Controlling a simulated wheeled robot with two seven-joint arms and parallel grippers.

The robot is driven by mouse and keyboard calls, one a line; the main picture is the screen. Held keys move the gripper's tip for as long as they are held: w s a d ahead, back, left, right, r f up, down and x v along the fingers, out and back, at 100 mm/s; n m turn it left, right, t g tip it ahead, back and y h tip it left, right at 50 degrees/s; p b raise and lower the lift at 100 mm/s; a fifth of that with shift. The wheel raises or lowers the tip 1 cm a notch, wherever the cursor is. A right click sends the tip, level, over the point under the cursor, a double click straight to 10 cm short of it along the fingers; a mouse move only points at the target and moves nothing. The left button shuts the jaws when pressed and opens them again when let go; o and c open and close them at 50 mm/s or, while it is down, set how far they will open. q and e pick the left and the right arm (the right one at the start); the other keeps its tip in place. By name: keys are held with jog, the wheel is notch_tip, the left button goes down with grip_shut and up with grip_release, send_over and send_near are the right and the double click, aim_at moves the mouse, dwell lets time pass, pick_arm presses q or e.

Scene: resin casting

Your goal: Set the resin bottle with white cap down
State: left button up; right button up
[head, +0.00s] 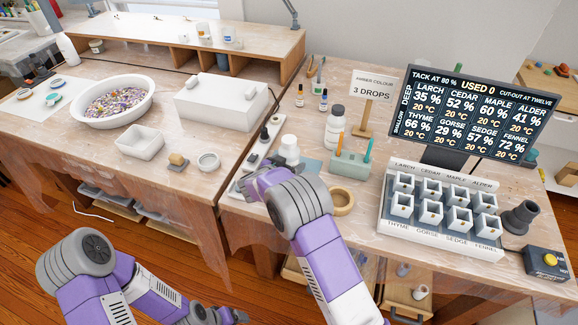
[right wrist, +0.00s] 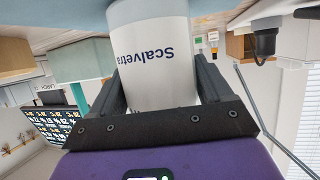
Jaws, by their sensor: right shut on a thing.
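The white resin bottle with white cap (head: 289,148) is upright in my right gripper (head: 272,178), over or at the pale blue mat (head: 311,165) near the front of the right bench.
A white bottle with grey cap (head: 335,125) and a green holder with sticks (head: 350,165) stand close by on the right. A tape ring (head: 342,202) lies in front. A scale (head: 253,162) is to the left. The mould rack (head: 440,212) and screen (head: 477,115) are further right.

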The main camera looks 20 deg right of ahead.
jog(key=shift+r, duration=0.2)
jog(key=shift+f, duration=0.2)
jog(key=o, duration=1.3)
jog(key=shift+r, duration=0.2)
jog(key=p+v, duration=0.3)
jog(key=v, duration=0.9)
jog(key=shift+f, duration=0.1)
